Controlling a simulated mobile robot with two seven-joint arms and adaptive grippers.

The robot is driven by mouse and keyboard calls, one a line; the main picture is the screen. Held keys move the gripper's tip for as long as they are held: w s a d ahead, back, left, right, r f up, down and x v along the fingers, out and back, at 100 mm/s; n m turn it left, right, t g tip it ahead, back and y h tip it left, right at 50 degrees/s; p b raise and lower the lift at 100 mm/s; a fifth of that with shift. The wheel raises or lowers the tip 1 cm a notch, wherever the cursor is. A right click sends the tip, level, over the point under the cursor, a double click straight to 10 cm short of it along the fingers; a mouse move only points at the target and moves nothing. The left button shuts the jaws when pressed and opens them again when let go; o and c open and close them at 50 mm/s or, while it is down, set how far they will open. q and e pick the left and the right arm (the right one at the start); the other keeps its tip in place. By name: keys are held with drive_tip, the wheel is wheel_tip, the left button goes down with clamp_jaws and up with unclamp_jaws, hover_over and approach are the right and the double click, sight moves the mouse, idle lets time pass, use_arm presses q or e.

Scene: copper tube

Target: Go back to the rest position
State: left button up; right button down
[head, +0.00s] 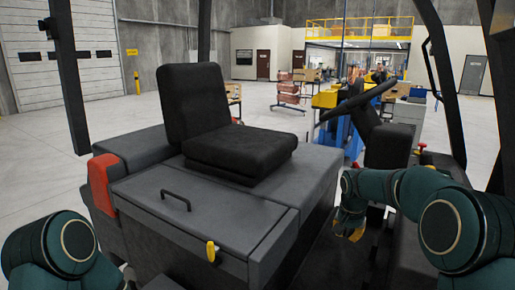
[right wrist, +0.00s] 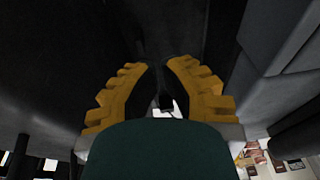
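My right gripper (head: 350,232) is low in the vehicle's footwell, right of the seat base and below the steering wheel. My right arm reaches to it from the right edge. In the right wrist view its two yellow fingers (right wrist: 157,72) lean inward with a dark gap between the tips. I see nothing held. My left arm (head: 68,245) shows at the lower left; its gripper is out of view.
A black seat (head: 215,120) sits on a grey box-like vehicle body (head: 200,215) with a yellow latch (head: 211,251). The steering wheel (head: 357,100) and dark frame posts (head: 66,75) stand close around. Open concrete floor (head: 50,140) lies to the left.

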drive_tip(key=s+a+f+n+y+b, duration=0.1)
drive_tip(key=s+a+f, duration=0.2)
drive_tip(key=f, duration=0.4)
drive_tip(key=s+a+f+n+y+b, duration=0.1)
drive_tip(key=s+a+f, duration=0.15)
drive_tip(key=f, duration=0.55)
drive_tip(key=s+a+f+n+y+b, duration=0.1)
drive_tip(key=s+a+f, duration=0.2)
drive_tip(key=f, duration=0.4)
drive_tip(key=s+a+f+b, duration=0.1)
drive_tip(key=s+a+f, duration=0.1)
drive_tip(key=s+f, duration=0.2)
drive_tip(key=s+a+f+n+y+b, duration=0.1)
drive_tip(key=s+a+f, duration=0.2)
drive_tip(key=s, duration=0.8)
drive_tip(key=s+a+f+b, duration=0.2)
drive_tip(key=s+f, duration=0.4)
drive_tip(key=s, duration=0.1)
drive_tip(key=shift+s+a+n+y, duration=0.15)
drive_tip(key=shift+a+n+y, duration=0.15)
drive_tip(key=shift+y, duration=0.1)
drive_tip(key=shift+d, duration=0.15)
